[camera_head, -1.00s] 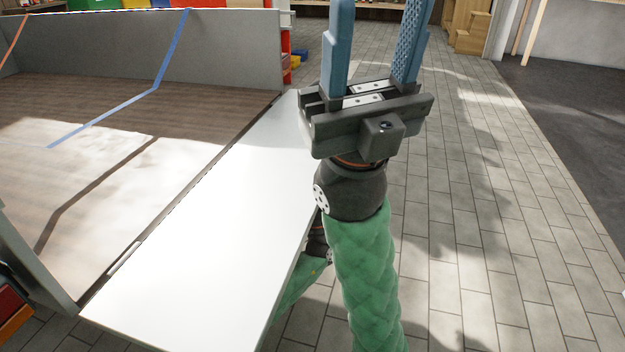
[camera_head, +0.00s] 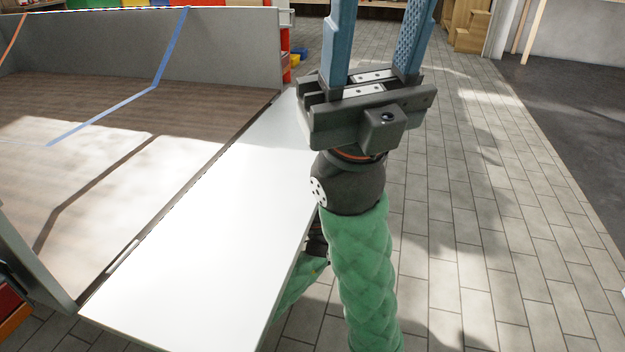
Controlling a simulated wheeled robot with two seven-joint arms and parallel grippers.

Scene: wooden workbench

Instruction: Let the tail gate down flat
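The tail gate (camera_head: 215,235) is a white panel, folded out from the rear edge of the cargo bed (camera_head: 95,165). It looks about level with the bed floor, though a slight slope is hard to judge from here. My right gripper (camera_head: 378,38) stands upright just beyond the gate's outer edge at its far end, with its blue fingers wide apart and nothing between them. The fingertips run out of the top of the picture. Part of a green-sleeved arm link of mine shows below the gate's outer edge. My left gripper is not in view.
A grey side wall (camera_head: 225,50) with blue tape bounds the bed at the back. A red shelf (camera_head: 285,50) with coloured boxes stands behind it. Wooden steps (camera_head: 473,28) are at the far right. The tiled floor (camera_head: 510,210) right of the gate is clear.

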